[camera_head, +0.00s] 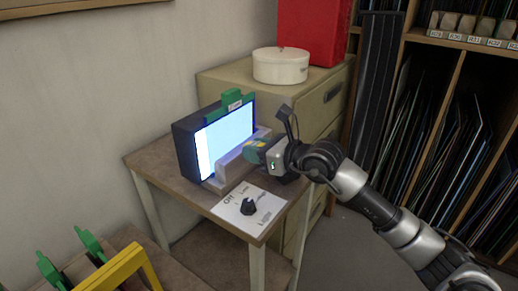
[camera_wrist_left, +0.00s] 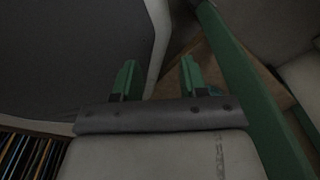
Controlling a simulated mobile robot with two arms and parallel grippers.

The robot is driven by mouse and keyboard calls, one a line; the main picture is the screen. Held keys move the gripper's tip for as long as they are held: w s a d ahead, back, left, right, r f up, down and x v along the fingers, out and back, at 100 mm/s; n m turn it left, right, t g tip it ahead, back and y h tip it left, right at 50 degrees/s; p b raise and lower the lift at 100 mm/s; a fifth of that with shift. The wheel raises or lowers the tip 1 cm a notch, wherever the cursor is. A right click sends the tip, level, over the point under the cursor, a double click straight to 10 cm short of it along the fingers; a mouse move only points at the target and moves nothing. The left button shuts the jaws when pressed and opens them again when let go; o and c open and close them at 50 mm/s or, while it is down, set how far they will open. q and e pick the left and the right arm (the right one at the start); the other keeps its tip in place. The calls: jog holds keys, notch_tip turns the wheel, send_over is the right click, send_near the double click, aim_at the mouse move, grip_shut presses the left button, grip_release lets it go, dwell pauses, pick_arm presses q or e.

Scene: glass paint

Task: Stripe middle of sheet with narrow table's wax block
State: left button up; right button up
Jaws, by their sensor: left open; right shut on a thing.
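A glowing pale-blue sheet (camera_head: 227,134) with a dark blue edge stands upright on the front of a black box (camera_head: 187,150) on the narrow table (camera_head: 197,192). Its left part looks whiter. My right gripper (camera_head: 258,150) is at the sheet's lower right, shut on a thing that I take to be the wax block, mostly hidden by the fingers. I cannot tell whether it touches the sheet. My left gripper (camera_head: 68,250) is low at the left of the head view. In the left wrist view its green fingers (camera_wrist_left: 157,78) are apart, with nothing between them.
A pale grey bar (camera_head: 232,168) lies before the sheet. A green clip (camera_head: 231,98) sits on the box top. A drawer cabinet (camera_head: 310,104) stands behind; shelves (camera_head: 452,92) are at right.

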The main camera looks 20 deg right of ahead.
aim_at(221, 138)
jog(key=shift+g+h, duration=0.5)
jog(key=shift+g, duration=0.1)
jog(key=shift+w+a+r+p, duration=0.1)
jog(key=shift+w+a+p, duration=0.8)
jog(key=shift+w, duration=0.4)
jog(key=shift+w+a+r+p, duration=0.1)
jog(key=shift+w+a+p, duration=0.55)
jog(key=shift+w+a, duration=0.55)
jog(key=shift+w+a, duration=0.35)
jog(key=shift+w, duration=0.3)
jog(key=shift+d+b, duration=0.1)
jog(key=shift+b, duration=0.2)
